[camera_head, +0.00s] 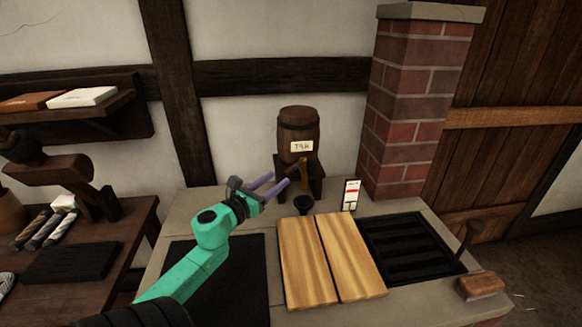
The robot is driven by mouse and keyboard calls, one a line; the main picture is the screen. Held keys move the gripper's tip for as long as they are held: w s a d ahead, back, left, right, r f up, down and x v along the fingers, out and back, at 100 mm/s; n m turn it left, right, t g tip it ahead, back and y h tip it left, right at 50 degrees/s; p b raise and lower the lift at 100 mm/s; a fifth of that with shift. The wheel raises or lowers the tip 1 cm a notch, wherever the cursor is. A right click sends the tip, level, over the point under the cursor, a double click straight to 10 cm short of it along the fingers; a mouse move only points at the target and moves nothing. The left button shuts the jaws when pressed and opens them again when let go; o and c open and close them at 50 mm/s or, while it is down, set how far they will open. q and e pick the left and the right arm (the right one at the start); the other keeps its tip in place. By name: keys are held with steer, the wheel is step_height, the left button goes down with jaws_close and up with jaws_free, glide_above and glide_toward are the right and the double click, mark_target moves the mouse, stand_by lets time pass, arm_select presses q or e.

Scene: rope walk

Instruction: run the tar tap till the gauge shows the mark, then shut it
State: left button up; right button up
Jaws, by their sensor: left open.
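A wooden barrel (298,132) with a paper tar label stands on a dark stand at the back of the stone counter. A brass-coloured tap (304,177) comes down from its lower front. My left gripper (278,182) is open, its two purple fingers pointing right towards the tap; I cannot tell whether they touch it. A small dark funnel or cup (303,204) sits below the tap. The white gauge card (350,194) stands to its right, with a red band near the top and black lines below. The gauge's reading is too small to tell. My right gripper is not in view.
Two wooden boards (305,262) lie on the counter in front of the barrel. A black grate (410,249) with an upright handle (468,238) is at right, near a wooden block (481,286). A brick pillar (412,110) rises behind. A cluttered bench (122,226) stands left.

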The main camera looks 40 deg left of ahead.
mark_target(291, 167)
arm_select(q)
steer(key=w, duration=0.2)
steer(key=w+a, duration=0.1)
steer(key=w, duration=0.4)
steer(key=shift+w+a+f+p, duration=0.25)
steer(key=shift+w+p, duration=0.15)
steer(key=shift+w, duration=0.2)
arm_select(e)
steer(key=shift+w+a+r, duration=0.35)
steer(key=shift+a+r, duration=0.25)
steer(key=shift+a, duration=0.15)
arm_select(q)
steer(key=shift+c, duration=0.3)
jaws_close()
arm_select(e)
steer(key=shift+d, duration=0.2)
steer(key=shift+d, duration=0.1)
